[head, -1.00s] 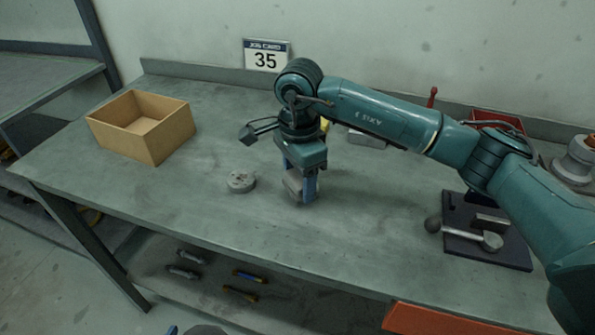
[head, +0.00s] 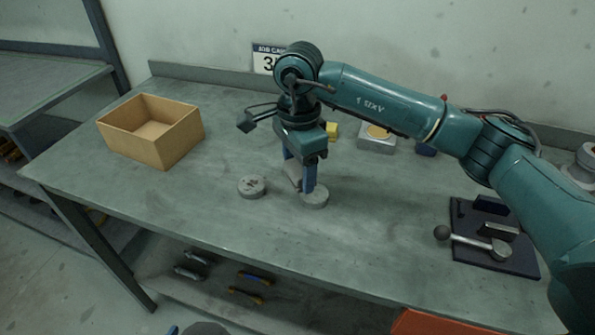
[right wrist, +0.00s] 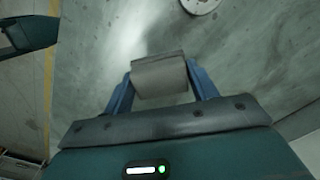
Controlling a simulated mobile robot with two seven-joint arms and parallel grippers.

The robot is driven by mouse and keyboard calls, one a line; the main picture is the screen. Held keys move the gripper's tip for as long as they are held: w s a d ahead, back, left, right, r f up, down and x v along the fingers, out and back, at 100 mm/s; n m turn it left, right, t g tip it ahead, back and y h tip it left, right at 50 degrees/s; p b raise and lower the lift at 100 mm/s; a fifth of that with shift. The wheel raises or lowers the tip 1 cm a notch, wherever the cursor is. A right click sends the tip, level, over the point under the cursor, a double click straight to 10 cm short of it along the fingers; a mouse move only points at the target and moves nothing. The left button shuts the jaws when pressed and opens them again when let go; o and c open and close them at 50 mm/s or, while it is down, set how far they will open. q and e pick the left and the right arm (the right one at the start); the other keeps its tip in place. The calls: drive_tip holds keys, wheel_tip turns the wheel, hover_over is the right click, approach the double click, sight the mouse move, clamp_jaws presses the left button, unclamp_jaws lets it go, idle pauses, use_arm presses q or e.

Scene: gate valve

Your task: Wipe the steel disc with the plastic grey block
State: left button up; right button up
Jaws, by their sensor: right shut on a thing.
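My right gripper (head: 299,183) is shut on a grey block (head: 295,171), with its blue fingers on either side. The block also shows between the fingers in the right wrist view (right wrist: 160,76). Just below the gripper on the bench lies a plain grey disc (head: 315,199), partly behind a finger. A second grey disc (head: 252,187) with dark marks on top lies to the left. I cannot tell for sure which disc is the steel one, nor whether the block touches the near disc. Part of a marked disc (right wrist: 200,4) shows at the top of the right wrist view.
An open wooden box (head: 152,131) stands at the bench's left. At the back are a yellow block (head: 332,130) and a grey box with a tan round top (head: 377,136). A dark plate with a lever (head: 492,240) lies at the right. The front middle bench is clear.

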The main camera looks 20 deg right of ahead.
drive_tip(key=shift+r+p, duration=1)
drive_tip(key=shift+r, duration=1.25)
